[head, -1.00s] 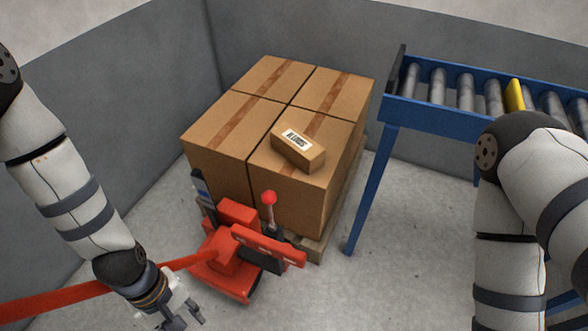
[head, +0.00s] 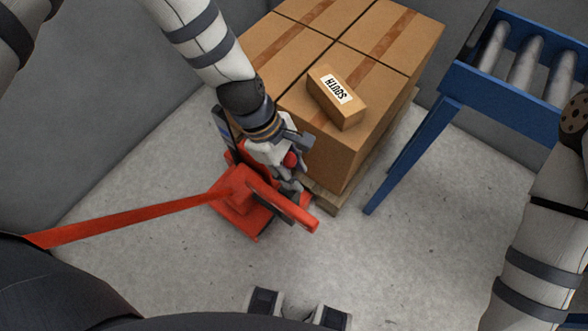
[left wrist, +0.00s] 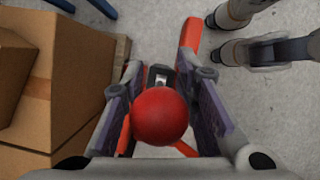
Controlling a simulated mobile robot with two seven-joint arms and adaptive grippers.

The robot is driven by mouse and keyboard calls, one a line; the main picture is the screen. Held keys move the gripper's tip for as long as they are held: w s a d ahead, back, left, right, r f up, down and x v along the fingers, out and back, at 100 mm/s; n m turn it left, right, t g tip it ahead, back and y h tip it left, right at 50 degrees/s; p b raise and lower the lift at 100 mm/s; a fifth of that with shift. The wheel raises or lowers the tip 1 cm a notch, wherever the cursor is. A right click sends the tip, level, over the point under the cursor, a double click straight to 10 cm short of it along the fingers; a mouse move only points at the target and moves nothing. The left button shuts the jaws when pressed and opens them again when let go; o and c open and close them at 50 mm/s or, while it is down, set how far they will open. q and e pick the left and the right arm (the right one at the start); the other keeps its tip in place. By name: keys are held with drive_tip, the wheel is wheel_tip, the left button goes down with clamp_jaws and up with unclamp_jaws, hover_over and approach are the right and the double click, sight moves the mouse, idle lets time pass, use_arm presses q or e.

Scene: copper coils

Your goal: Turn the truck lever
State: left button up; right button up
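The red pallet truck (head: 236,190) stands against the front of the loaded pallet. Its lever has a round red knob (head: 290,159), mostly covered by my left gripper (head: 287,176) in the head view. In the left wrist view the knob (left wrist: 160,116) is large and sits between the two spread fingers of my left gripper (left wrist: 158,75). The fingers are open and look apart from the knob; light contact cannot be ruled out. Most of the lever shaft is hidden behind the knob. My right arm shows at the right, but its gripper is out of view.
Large cartons (head: 375,40) stand on a wooden pallet (head: 340,198), with a small labelled box (head: 337,98) on top. The truck's long red bar (head: 130,218) runs left. A blue roller conveyor (head: 415,140) stands right. The floor between truck and conveyor is clear.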

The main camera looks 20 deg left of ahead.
use_arm(q)
drive_tip(key=shift+f, duration=0.4)
clamp_jaws()
use_arm(e)
drive_tip(key=shift+f, duration=0.1)
